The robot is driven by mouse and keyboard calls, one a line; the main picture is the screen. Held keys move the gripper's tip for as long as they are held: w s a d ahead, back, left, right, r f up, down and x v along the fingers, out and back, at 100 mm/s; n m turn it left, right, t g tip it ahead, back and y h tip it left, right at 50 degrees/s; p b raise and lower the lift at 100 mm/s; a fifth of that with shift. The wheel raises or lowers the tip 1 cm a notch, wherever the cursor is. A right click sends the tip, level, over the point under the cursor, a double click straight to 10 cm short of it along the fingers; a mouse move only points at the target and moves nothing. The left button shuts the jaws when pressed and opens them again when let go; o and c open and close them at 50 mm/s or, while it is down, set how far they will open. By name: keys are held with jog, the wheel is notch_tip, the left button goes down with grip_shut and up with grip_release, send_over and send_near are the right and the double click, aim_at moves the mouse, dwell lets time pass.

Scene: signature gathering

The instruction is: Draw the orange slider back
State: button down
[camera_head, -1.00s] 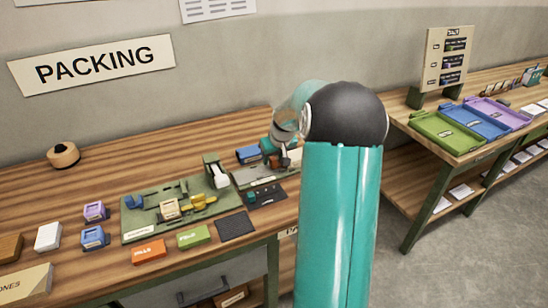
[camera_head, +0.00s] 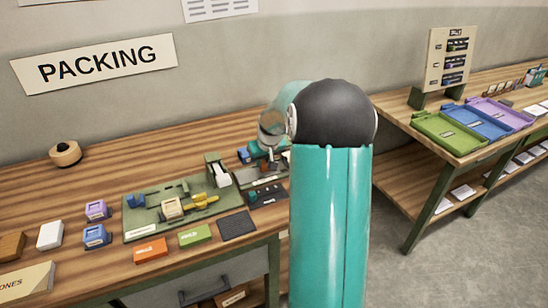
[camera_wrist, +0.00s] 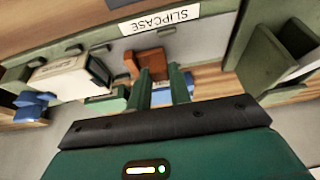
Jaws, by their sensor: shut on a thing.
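The orange slider (camera_wrist: 147,62) shows in the wrist view, just beyond my fingertips and below the SLIPCASE label (camera_wrist: 160,20). My gripper (camera_wrist: 162,76) has its two green fingers at the slider, shut on it with a gap between them. Part of the slider is hidden behind the left finger. In the head view my wrist hangs over the station at the right end of the packing bench; my arm hides much of it, and I cannot make out the slider there.
In the wrist view a white block (camera_wrist: 75,76) and blue pieces (camera_wrist: 36,99) lie left, and a green stand (camera_wrist: 262,45) rises close right. In the head view the green fixture board (camera_head: 150,229) holds yellow and blue parts. Free bench (camera_head: 130,165) lies behind it.

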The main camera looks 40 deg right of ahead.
send_over(243, 179)
jog(key=shift+w, duration=0.2)
jog(key=c, duration=1.3)
grip_release()
jog(key=shift+a, duration=0.15)
jog(key=shift+s+r, duration=0.15)
jog(key=shift+r, duration=0.2)
jog(key=v, duration=1.3)
jog(key=shift+s, duration=0.1)
